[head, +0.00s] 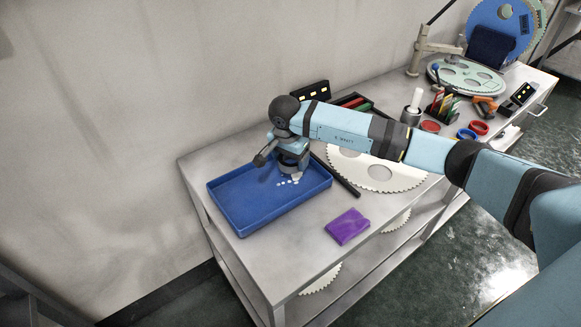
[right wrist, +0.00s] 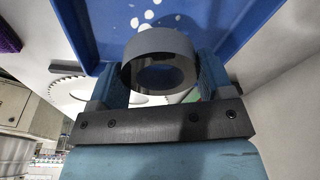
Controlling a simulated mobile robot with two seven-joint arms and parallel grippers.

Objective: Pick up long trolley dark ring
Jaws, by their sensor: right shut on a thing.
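A dark grey ring (right wrist: 152,46) is between the fingers of my right gripper (right wrist: 160,78) in the right wrist view, with its hole facing the camera. The right gripper is shut on it. In the head view my right gripper (head: 292,166) points down at the back right part of the blue tray (head: 237,222); the ring is mostly hidden there by the wrist. I cannot tell whether the ring touches the tray floor. My left gripper is not in view.
Small white pieces (head: 288,182) lie in the tray. A purple block (head: 347,226) lies on the trolley top (head: 290,245). A large white toothed disc (head: 400,178) and a dark bar (head: 343,181) lie to the right. The wall (head: 110,110) is close behind.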

